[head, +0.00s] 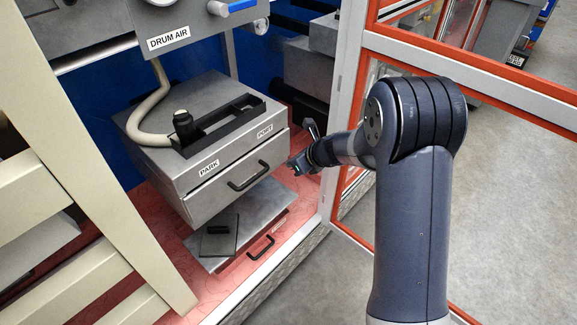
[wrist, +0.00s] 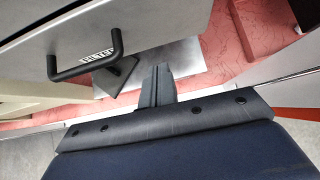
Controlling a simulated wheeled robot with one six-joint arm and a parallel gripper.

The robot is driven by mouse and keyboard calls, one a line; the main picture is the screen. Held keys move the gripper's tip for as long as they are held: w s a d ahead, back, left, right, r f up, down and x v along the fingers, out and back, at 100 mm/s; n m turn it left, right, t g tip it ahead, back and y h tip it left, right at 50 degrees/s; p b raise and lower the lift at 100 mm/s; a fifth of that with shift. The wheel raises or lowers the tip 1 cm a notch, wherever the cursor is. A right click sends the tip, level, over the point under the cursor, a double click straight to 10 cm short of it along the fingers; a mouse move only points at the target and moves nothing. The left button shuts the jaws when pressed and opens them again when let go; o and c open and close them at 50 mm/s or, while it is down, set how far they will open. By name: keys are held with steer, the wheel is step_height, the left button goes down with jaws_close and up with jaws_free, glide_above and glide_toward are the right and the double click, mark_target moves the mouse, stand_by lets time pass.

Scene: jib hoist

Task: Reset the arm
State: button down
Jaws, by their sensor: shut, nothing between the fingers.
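My arm (head: 415,220) rises at the right of the head view and reaches left. My gripper (head: 299,163) is at its end, just right of the grey cabinet (head: 185,185), apart from the drawer handle (head: 249,176). In the wrist view my gripper (wrist: 158,80) shows as dark fingers shut together with nothing between them. The black handle (wrist: 88,62) is up and left of the fingers, and they do not touch it.
A lower grey plate (head: 262,228) with a dark square piece (head: 219,236) lies under the cabinet on the red floor. A DRUM AIR panel (head: 197,30) hangs above. An orange-edged frame (head: 350,95) stands close behind my gripper. Grey floor (head: 515,200) is open at right.

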steer(key=v, duration=0.6)
steer(key=shift+d+p, duration=0.2)
steer(key=shift+p, duration=0.15)
steer(key=shift+f, duration=0.1)
